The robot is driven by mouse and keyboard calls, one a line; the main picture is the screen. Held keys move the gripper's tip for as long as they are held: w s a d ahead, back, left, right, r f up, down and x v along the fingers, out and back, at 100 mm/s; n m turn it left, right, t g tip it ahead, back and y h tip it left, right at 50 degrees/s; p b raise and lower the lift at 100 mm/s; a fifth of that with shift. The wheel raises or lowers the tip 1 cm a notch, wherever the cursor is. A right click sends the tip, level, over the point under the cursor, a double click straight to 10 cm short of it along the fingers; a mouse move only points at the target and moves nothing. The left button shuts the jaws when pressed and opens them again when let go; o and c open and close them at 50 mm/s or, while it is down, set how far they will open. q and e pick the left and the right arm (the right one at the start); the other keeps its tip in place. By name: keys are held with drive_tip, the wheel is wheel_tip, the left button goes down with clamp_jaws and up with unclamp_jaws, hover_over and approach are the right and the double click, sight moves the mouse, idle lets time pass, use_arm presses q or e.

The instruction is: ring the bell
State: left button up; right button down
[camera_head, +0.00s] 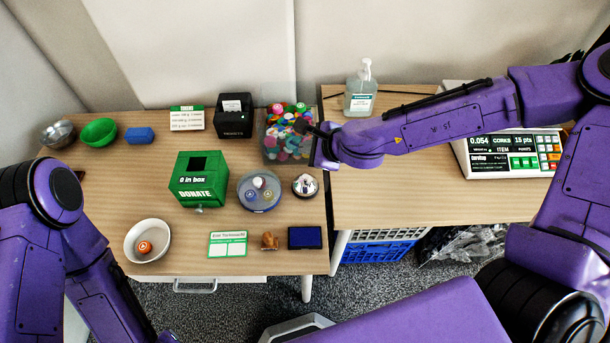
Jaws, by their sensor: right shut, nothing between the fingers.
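The bell (305,186), a small silver dome on a dark base, stands near the right edge of the left table. My right arm reaches in from the right over the tables. Its gripper (313,150) is shut and empty, above and slightly behind the bell in the picture, apart from it. The gripper partly overlaps the jar of caps, and its fingertips are small and dark here. My left arm shows at the lower left, but its gripper is out of view.
A round clear-lidded container (259,191) stands just left of the bell, with a green donate box (201,180) beyond it. A clear bin of colourful caps (283,143) stands behind. A blue pad (308,237) and a brown figure (270,241) lie in front. A scale (513,150) stands at right.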

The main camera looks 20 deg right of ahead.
drive_tip(key=b, duration=0.7)
hover_over(307, 179)
wheel_tip(307, 179, down, 8)
drive_tip(key=shift+r, duration=0.25)
drive_tip(key=shift+f, duration=0.4)
drive_tip(key=shift+f+b, duration=0.1)
drive_tip(key=shift+b, duration=0.2)
idle(0.6)
drive_tip(key=shift+f, duration=0.35)
drive_tip(key=shift+f+b, duration=0.5)
drive_tip(key=shift+b, duration=0.15)
idle(0.4)
drive_tip(key=shift+r+p, duration=0.95)
